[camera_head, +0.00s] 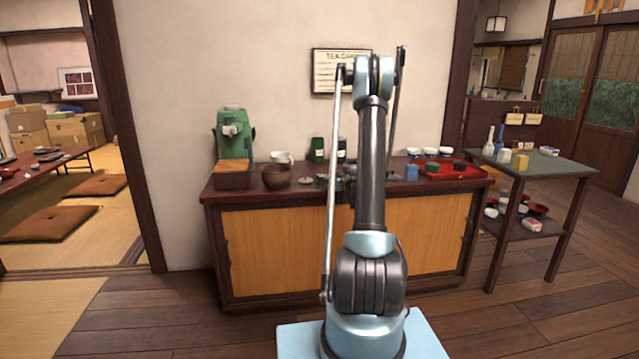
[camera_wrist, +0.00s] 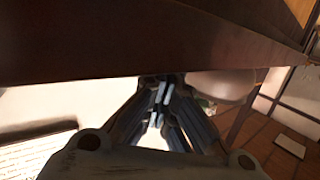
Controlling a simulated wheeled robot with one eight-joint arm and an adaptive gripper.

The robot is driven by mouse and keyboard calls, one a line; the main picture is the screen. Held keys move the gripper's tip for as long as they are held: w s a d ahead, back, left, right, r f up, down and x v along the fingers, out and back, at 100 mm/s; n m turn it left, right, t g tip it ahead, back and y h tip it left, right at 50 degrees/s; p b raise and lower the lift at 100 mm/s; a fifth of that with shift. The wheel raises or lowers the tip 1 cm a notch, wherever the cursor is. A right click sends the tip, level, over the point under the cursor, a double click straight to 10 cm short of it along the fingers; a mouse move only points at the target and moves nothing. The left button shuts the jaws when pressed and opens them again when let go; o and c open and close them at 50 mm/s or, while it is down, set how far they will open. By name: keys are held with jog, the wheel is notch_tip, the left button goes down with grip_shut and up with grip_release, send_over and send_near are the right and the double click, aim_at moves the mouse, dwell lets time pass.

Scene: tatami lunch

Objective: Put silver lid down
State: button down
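A small flat grey disc (camera_head: 305,180), possibly the silver lid, lies on the dark wooden counter (camera_head: 226,192), right of a brown bowl (camera_head: 277,176). In the wrist view my gripper's fingers (camera_wrist: 160,105) are close together beside the counter's dark wood (camera_wrist: 90,45). A pale rounded object (camera_wrist: 225,84) shows just beside them. I cannot tell what it is, or whether the fingers touch or hold anything.
A green dispenser (camera_head: 234,135) stands at the counter's left end. A red tray (camera_head: 476,174) with cups lies at its right. Small dark items sit around the arm. A side table (camera_head: 565,166) with bottles and boxes stands further right.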

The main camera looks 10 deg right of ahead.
jog(key=shift+s+f, duration=0.1)
jog(key=shift+f, duration=0.4)
jog(key=c, duration=2.3)
grip_release()
jog(key=o, duration=0.7)
jog(key=shift+s+r, duration=0.1)
jog(key=shift+s, duration=0.05)
jog(key=o, duration=0.6)
jog(key=shift+o, duration=0.4)
jog(key=shift+d, duration=0.25)
jog(key=shift+c, duration=0.7)
jog(key=shift+o, duration=0.3)
